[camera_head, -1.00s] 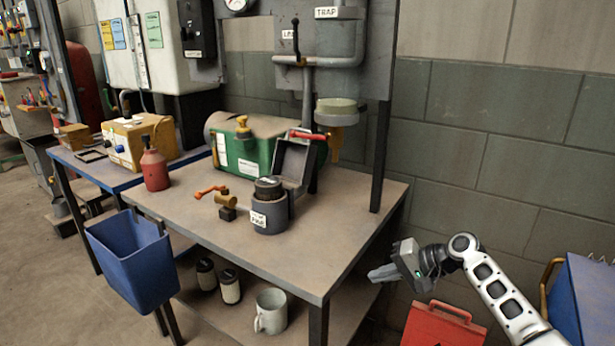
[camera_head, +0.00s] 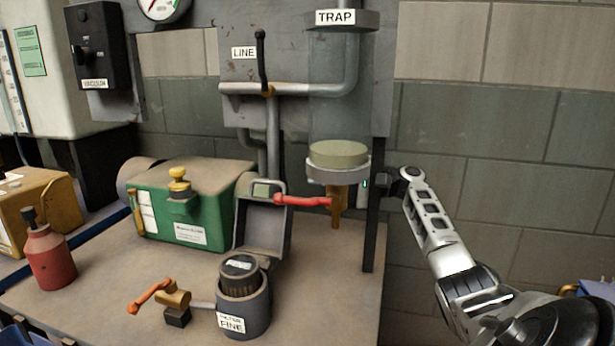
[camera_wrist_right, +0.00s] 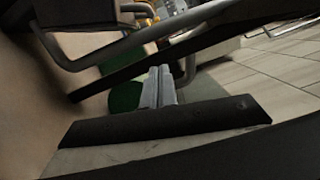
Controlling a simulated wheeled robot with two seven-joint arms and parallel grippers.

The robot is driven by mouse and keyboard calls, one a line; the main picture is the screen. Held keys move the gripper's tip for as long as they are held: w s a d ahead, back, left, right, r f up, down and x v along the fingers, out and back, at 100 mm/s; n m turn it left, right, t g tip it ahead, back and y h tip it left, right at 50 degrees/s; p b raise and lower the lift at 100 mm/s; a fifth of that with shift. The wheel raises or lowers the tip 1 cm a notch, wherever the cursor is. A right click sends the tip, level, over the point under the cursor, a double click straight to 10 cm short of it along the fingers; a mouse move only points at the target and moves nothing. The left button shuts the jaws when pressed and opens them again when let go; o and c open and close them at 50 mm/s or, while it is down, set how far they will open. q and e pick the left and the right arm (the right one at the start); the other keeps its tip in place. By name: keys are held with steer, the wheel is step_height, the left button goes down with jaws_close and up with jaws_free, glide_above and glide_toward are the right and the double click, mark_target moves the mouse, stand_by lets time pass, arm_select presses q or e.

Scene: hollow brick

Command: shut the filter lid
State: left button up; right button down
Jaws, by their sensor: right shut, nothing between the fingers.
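The filter housing (camera_head: 243,318) is a dark grey round pot labelled FINE, standing on the bench with a dark ribbed cartridge (camera_head: 240,275) in it. My left gripper is not in view.
The trap bowl (camera_head: 338,170) hangs above and right of the lid. The dark post (camera_head: 375,230) stands at the bench's right edge beside my right arm. A green case (camera_head: 190,210), an orange-handled valve (camera_head: 165,294) and a red bottle (camera_head: 48,258) stand to the left.

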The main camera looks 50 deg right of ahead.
arm_select(q)
steer(key=p, duration=0.2)
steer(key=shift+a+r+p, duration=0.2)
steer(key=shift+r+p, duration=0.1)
steer(key=shift+p, duration=0.1)
arm_select(e)
steer(key=w+a+r, duration=0.1)
steer(key=w+a, duration=0.2)
steer(key=a, duration=0.5)
steer(key=shift+w+a, duration=0.25)
steer(key=shift+w, duration=0.15)
steer(key=shift+s+a+r+n, duration=0.5)
steer(key=shift+a+r+n, duration=0.2)
steer(key=shift+a+n, duration=0.1)
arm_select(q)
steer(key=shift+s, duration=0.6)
arm_select(e)
steer(key=shift+w+d+f, duration=0.1)
